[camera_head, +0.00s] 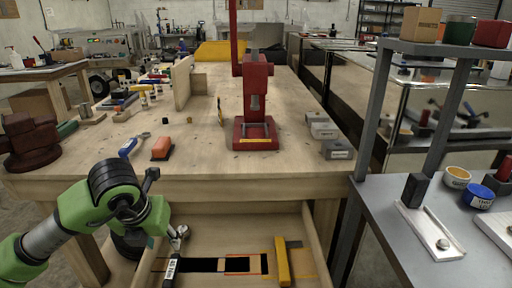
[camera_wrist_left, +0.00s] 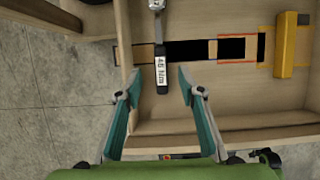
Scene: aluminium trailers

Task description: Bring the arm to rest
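My left arm, green and grey, comes in from the left in the camera_head view, with its left gripper (camera_head: 140,246) low over the open drawer (camera_head: 290,215). In the left wrist view the left gripper (camera_wrist_left: 159,76) is open, its two teal fingers apart. A wrench with a white label (camera_wrist_left: 161,72) lies in the drawer; its labelled handle end shows between the fingertips, with no finger touching it that I can see. The wrench (camera_head: 174,262) also shows in the camera_head view. My right gripper is not in view.
A yellow bar (camera_head: 283,262) lies in the drawer beside dark, red-edged slots. Above it is a wooden workbench (camera_head: 205,165) with a red press (camera_head: 256,110), an orange block (camera_head: 162,148) and a dark red vise (camera_head: 30,140). A grey shelf bench (camera_head: 400,255) stands at the right.

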